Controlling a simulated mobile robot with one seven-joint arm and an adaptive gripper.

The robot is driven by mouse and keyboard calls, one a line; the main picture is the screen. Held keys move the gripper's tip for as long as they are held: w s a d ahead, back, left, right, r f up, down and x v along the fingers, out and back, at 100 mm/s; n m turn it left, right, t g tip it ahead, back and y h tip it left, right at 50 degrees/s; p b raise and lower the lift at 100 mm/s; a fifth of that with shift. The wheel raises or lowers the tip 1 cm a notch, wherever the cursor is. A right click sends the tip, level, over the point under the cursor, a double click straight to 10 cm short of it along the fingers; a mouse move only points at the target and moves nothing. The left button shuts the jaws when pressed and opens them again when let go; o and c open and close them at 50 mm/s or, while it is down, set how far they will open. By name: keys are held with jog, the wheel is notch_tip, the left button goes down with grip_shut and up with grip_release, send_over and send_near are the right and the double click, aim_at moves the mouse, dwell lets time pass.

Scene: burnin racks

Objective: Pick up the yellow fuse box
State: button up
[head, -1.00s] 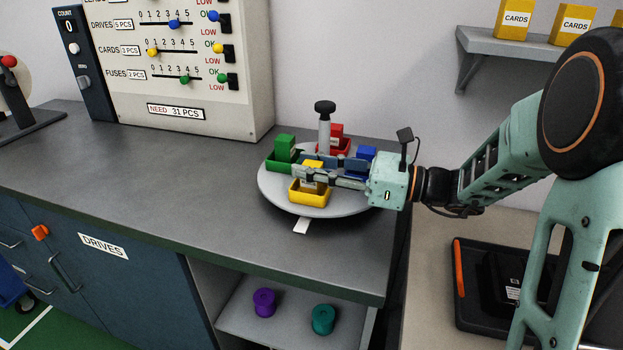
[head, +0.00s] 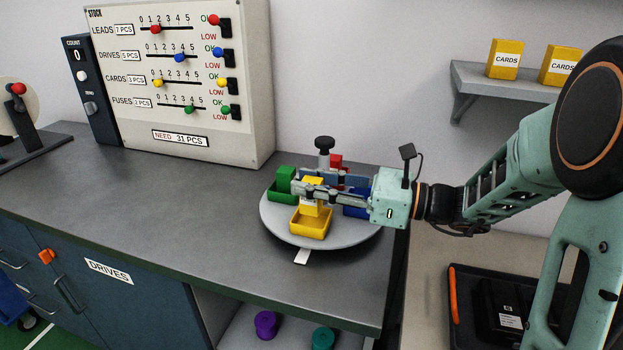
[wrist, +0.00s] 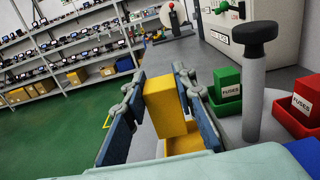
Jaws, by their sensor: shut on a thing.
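The yellow fuse box (head: 312,208) is between the fingers of my gripper (head: 304,184), which is shut on it. The box is upright, a little above the floor of a yellow bin (head: 310,231) on the round grey turntable (head: 350,237). In the wrist view the yellow box (wrist: 164,108) stands between the two blue finger pads, with the yellow bin (wrist: 184,144) just below and beyond it. The label on the box is hidden from these views.
A green box (head: 286,173) in a green bin, a red box (head: 336,161) and a blue bin (head: 356,203) share the turntable. A black-knobbed post (head: 324,143) rises at its centre. The grey counter (head: 150,210) is clear to the left. Yellow CARDS boxes (head: 504,59) stand on a wall shelf.

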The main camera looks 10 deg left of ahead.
jog(key=s+d+r+p, duration=0.1)
jog(key=s+r+p, duration=0.6)
jog(key=s, duration=0.5)
jog(key=shift+d+r+p, duration=0.15)
jog(key=shift+r+p, duration=0.2)
jog(key=shift+r, duration=0.05)
